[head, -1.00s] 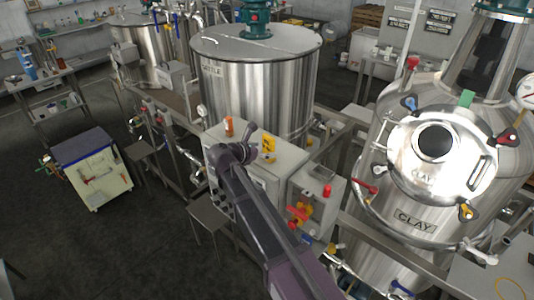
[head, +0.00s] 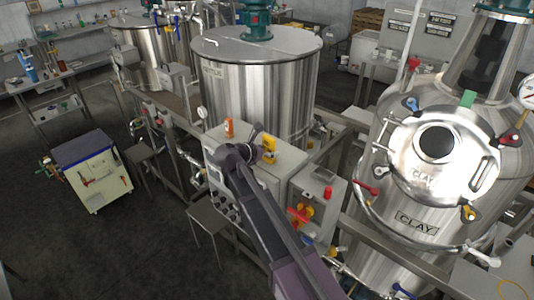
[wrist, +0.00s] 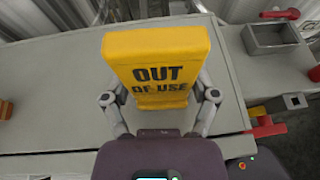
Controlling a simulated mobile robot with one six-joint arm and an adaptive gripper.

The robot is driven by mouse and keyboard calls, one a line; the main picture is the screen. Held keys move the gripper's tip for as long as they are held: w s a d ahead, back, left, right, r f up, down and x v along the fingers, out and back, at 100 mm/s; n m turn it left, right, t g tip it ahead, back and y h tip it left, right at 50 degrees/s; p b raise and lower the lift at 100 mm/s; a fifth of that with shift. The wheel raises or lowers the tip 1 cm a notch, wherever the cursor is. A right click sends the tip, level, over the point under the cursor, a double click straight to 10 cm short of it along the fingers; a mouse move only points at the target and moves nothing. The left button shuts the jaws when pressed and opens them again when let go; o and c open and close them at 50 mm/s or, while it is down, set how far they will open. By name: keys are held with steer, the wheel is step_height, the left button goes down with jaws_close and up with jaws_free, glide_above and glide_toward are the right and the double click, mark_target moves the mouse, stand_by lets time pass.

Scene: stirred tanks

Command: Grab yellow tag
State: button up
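The yellow tag (wrist: 157,62) is a thick block with "OUT OF USE" in dark letters. In the wrist view it stands on the grey cabinet top (wrist: 60,90), in front of my gripper. My gripper (wrist: 160,97) is open, with one finger on each side of the tag's lower part. I cannot tell whether the fingers touch it. In the head view the yellow tag (head: 269,146) is partly hidden by my gripper (head: 259,140).
An orange object (head: 229,128) stands on the cabinet left of the tag. A box with a red button (head: 328,192) and red handle is at the right. A steel tank (head: 258,90) rises behind; the CLAY tank (head: 400,245) is at the right.

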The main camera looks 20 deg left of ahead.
mark_target(267, 142)
steer(key=c, duration=0.4)
steer(key=shift+r, duration=0.15)
step_height(267, 142, up, 3)
steer(key=p, duration=0.3)
steer(key=shift+r+p, duration=0.2)
steer(key=shift+p, duration=0.15)
steer(key=s+a, duration=0.1)
steer(key=s, duration=0.4)
steer(key=s+a+r+p, duration=0.1)
steer(key=s+a, duration=0.1)
steer(key=s, duration=0.3)
steer(key=s+a, duration=0.2)
steer(key=s, duration=0.3)
steer(key=shift+a+r, duration=0.15)
